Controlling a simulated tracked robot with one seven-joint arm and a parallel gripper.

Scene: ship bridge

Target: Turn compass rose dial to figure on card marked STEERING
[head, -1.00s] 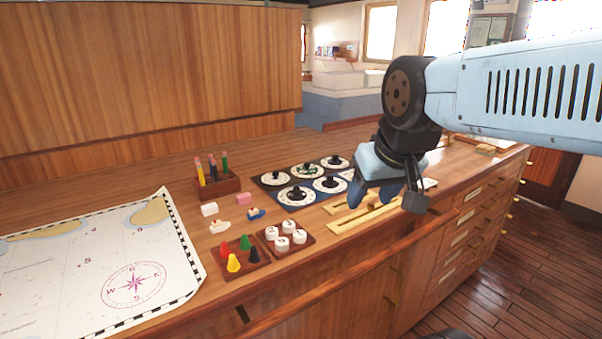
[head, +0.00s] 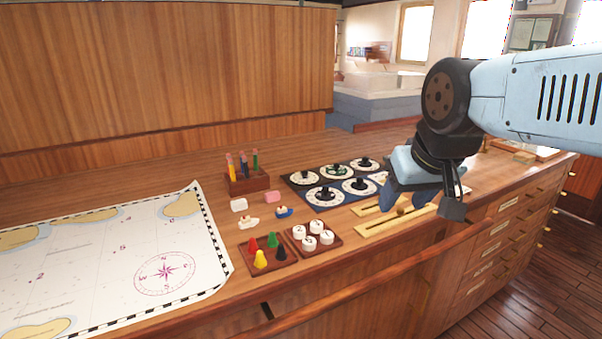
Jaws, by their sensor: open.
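A dark panel (head: 308,184) on the desk carries several round white dials with black knobs. The middle dial of the back row (head: 336,171) has a darker, patterned face and may be the compass rose, but it is too small to be sure. My gripper (head: 421,200) is open and empty, above the desk just right of the panel, over the wooden slider strips. It partly hides the panel's right end. A whitish card edge (head: 465,189) shows right of my gripper; no writing on it is legible, so I cannot tell whether it is the STEERING card.
Two pale slider strips (head: 385,226) lie in front of the panel. Left are a tray of coloured pegs (head: 246,257), a tray of white knobs (head: 334,243), small model boats, a pencil block (head: 247,182) and a chart (head: 95,255). A wooden rail (head: 370,284) runs along the desk's front.

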